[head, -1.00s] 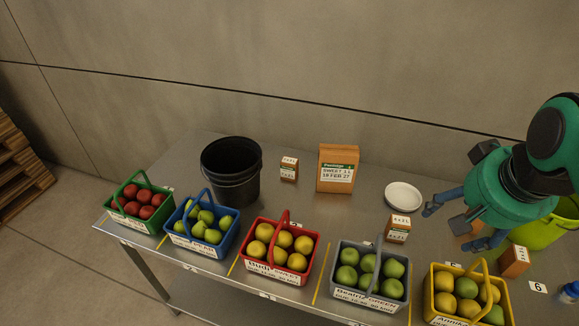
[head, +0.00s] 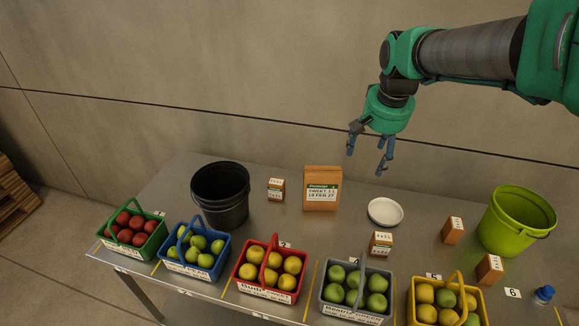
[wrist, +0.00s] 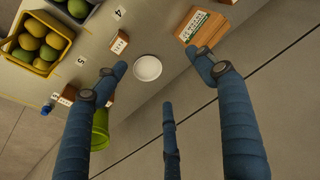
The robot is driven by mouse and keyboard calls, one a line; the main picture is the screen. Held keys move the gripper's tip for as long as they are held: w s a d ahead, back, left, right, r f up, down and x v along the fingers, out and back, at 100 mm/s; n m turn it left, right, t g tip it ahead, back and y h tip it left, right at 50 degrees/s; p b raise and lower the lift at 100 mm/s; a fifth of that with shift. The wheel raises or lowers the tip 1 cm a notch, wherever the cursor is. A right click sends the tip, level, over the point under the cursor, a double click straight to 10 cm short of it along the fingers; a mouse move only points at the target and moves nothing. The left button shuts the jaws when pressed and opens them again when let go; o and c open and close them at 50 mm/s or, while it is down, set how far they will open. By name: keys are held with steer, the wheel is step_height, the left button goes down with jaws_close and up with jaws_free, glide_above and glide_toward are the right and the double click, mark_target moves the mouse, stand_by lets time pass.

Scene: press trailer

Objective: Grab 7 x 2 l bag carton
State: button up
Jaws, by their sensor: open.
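Several small brown cartons with white labels stand on the steel table: one by the black bucket (head: 276,189), one behind the grey basket (head: 381,243), one left of the lime bucket (head: 452,230) and one in front of it (head: 490,268). Their print is too small to read surely, so I cannot tell which is the 7 x 2 l one. A larger brown carton (head: 321,190) with a green-banded label stands at the back. My gripper (head: 369,160) is open and empty, above the back of the table. The wrist view shows its spread fingers (wrist: 160,75) with nothing between them.
A white plate (head: 385,212) lies behind the small middle carton. A black bucket (head: 220,194) and a lime bucket (head: 516,222) stand at either side. Fruit baskets, such as the red one (head: 268,270), line the front edge. A blue-capped bottle (head: 543,295) is at right.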

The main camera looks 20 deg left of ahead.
steer(key=w+a+f+p, duration=0.2)
steer(key=w+a, duration=0.4)
steer(key=a, duration=0.1)
steer(key=g+p, duration=0.3)
steer(key=p, duration=0.5)
glide_above(276, 181)
step_height(276, 181, down, 20)
steer(key=r, duration=0.1)
steer(key=shift+d+f+h, duration=0.15)
steer(key=shift+f+h, duration=0.1)
steer(key=shift+h, duration=0.15)
steer(key=shift+f, duration=0.15)
steer(key=shift+f, duration=4.2)
steer(key=shift+f+p, duration=0.35)
steer(key=shift+f, duration=2.25)
